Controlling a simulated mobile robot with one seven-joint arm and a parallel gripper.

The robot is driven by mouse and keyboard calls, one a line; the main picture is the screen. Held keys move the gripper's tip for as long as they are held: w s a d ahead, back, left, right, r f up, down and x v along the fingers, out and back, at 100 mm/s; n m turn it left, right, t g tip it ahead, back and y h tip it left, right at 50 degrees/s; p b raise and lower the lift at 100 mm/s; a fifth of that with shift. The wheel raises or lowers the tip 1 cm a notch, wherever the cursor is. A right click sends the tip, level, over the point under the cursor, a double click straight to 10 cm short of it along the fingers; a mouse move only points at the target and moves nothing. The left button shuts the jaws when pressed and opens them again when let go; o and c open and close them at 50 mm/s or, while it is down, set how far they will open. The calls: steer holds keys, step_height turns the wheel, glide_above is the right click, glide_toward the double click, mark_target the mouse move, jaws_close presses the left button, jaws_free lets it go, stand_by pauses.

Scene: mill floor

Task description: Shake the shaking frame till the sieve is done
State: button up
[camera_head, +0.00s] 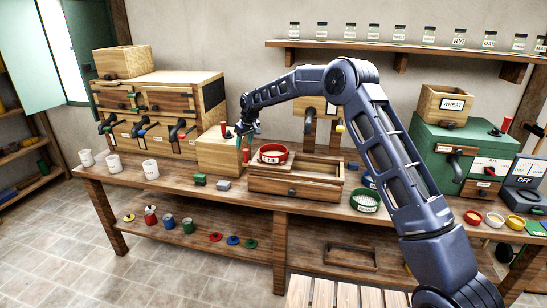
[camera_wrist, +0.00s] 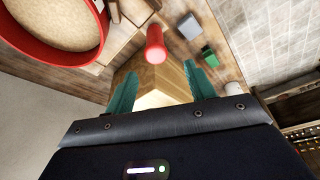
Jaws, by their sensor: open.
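The shaking frame (camera_head: 300,193) is a wooden box with rails on the bench. A red round sieve (camera_head: 272,153), its label seeming to read FINE, sits at its left part. In the wrist view the red sieve (camera_wrist: 101,20) fills the top left corner and holds tan, grainy material. A red cylindrical handle (camera_wrist: 155,45) shows ahead of the fingers in the wrist view, apart from them; it seems to stand at the frame's left end. My gripper (camera_head: 243,141) is above that end, pointing down. Its teal fingers (camera_wrist: 160,71) are open with nothing between them.
A plain wooden box (camera_head: 216,155) stands left of the frame, close under my gripper. A green-rimmed sieve (camera_head: 364,202) is at right, near my arm. White cups (camera_head: 150,169) stand at left.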

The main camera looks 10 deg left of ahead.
steer(key=shift+r, duration=2.5)
steer(key=s+d+r+m, duration=0.1)
steer(key=d+r, duration=0.4)
steer(key=d, duration=0.4)
steer(key=s+d+r+m+t+h, duration=0.1)
steer(key=d+r, duration=0.5)
steer(key=d, duration=0.3)
steer(key=s+d+r+m, duration=0.1)
steer(key=s+d+r, duration=0.1)
steer(key=d+r, duration=0.5)
steer(key=s+d+r+m, duration=0.1)
steer(key=s+d, duration=0.3)
steer(key=d, duration=0.3)
steer(key=s+d+r+m+t+h, duration=0.1)
steer(key=s+d, duration=0.2)
steer(key=d, duration=0.5)
steer(key=s+d+r+m, duration=0.1)
steer(key=s+d, duration=0.3)
steer(key=d, duration=0.3)
steer(key=s+d+f+m, duration=0.3)
steer(key=s+d+f, duration=0.1)
steer(key=s+d, duration=0.6)
steer(key=s+d+f+m+h, duration=0.1)
steer(key=s+d+f+m, duration=0.2)
steer(key=s+d, duration=0.7)
steer(key=s+f, duration=0.1)
steer(key=s, duration=0.6)
steer(key=shift+t, duration=0.4)
